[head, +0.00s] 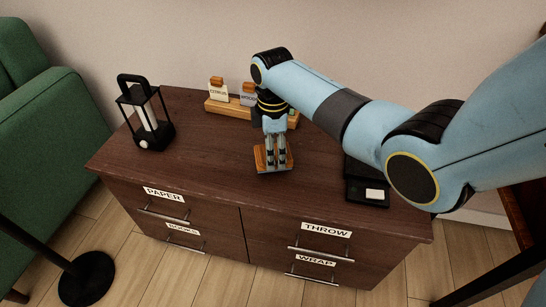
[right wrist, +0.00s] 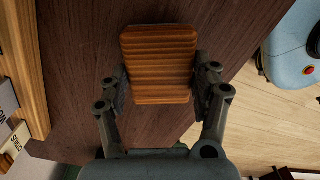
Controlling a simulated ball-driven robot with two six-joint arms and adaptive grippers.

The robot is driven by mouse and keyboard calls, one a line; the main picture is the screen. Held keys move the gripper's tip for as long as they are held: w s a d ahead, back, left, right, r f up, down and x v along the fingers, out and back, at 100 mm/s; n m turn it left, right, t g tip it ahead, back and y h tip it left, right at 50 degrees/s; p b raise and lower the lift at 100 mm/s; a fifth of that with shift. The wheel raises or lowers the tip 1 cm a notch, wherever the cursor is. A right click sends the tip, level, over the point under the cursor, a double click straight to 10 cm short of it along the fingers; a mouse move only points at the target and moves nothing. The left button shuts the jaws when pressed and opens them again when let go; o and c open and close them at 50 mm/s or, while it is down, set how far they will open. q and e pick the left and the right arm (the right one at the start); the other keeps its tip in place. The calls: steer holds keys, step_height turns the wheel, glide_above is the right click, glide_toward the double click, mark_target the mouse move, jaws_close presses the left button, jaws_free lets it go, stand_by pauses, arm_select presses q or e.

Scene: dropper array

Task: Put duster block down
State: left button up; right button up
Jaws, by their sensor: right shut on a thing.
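The duster block (head: 260,158) is a small orange-brown wooden block on or just above the dark brown dresser top (head: 205,150), near its front edge. In the right wrist view the block (right wrist: 158,62) shows a ribbed wooden face between the two fingers. My right gripper (head: 272,150) points down and is shut on the block; it also shows in the right wrist view (right wrist: 162,88). I cannot tell whether the block touches the dresser top. My left gripper is not in view.
A black lantern (head: 147,125) stands at the left of the dresser. A wooden rack with labelled bottles (head: 225,108) stands at the back, partly hidden by my arm. A black device (head: 367,190) sits at the right. The dresser top left of the block is clear.

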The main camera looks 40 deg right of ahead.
steer(key=shift+f, duration=0.95)
steer(key=shift+r, duration=0.1)
steer(key=o, duration=1.2)
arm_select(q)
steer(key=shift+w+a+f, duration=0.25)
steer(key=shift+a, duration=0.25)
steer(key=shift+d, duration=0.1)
